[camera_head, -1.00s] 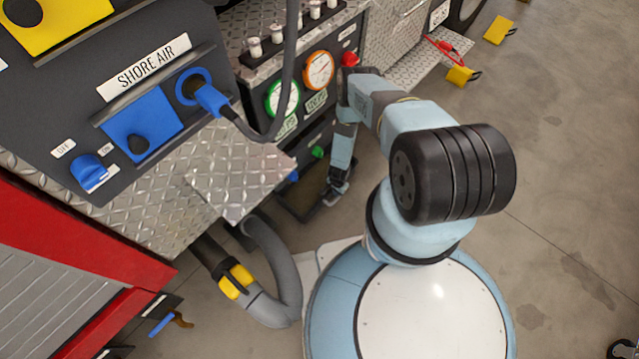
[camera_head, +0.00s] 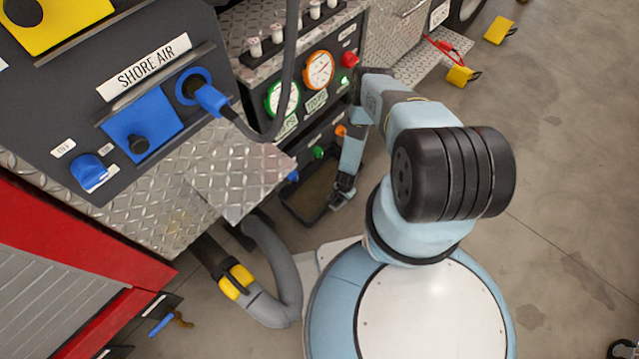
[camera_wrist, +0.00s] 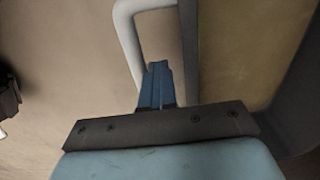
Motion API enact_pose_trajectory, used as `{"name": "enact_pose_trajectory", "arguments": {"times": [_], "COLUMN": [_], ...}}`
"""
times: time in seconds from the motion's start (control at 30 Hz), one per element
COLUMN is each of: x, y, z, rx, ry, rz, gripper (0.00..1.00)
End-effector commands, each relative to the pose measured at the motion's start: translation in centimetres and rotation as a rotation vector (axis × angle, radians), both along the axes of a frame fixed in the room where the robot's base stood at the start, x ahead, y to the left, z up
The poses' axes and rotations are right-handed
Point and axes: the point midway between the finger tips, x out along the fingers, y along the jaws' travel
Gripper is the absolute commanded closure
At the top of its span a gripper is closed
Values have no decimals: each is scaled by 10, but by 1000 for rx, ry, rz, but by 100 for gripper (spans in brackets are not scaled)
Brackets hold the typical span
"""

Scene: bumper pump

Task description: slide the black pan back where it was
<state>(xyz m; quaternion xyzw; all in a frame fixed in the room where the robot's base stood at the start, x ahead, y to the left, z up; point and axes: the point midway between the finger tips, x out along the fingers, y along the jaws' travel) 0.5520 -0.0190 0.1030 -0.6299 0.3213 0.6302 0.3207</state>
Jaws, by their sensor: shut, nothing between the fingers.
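The black pan (camera_head: 291,210) lies on the floor under the edge of the truck's panel, and its tan inside shows. In the wrist view, its dark wall (camera_wrist: 191,60) runs along the right of the fingers, with the tan bottom beyond. A pale looped handle (camera_wrist: 127,35) stands out from that wall. My gripper (camera_wrist: 157,68) is shut and empty, its blue fingers pointing into the gap between the handle's bar and the wall. Whether they touch either cannot be told. In the head view, my gripper (camera_head: 341,195) is at the pan's right side, partly covering it.
The control panel with gauges (camera_head: 318,70) and knobs (camera_head: 318,152) rises behind the pan. A diamond-plate ledge (camera_head: 235,175) overhangs at its left. A thick grey hose (camera_head: 275,260) curves down nearby. Open concrete floor (camera_head: 560,150) lies to the right, beyond my arm.

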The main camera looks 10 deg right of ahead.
Motion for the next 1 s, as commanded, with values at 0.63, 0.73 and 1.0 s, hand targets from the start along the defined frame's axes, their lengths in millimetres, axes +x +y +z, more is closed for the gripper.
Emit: {"name": "enact_pose_trajectory", "arguments": {"times": [0.63, 0.73, 1.0], "x": [-27, -31, -41], "y": [-18, -21, -28], "z": [0, 0, 0], "rx": [0, 1, 0], "ry": [3, 2, 1], "rz": [-1, -2, -1], "gripper": [100, 100, 100]}}
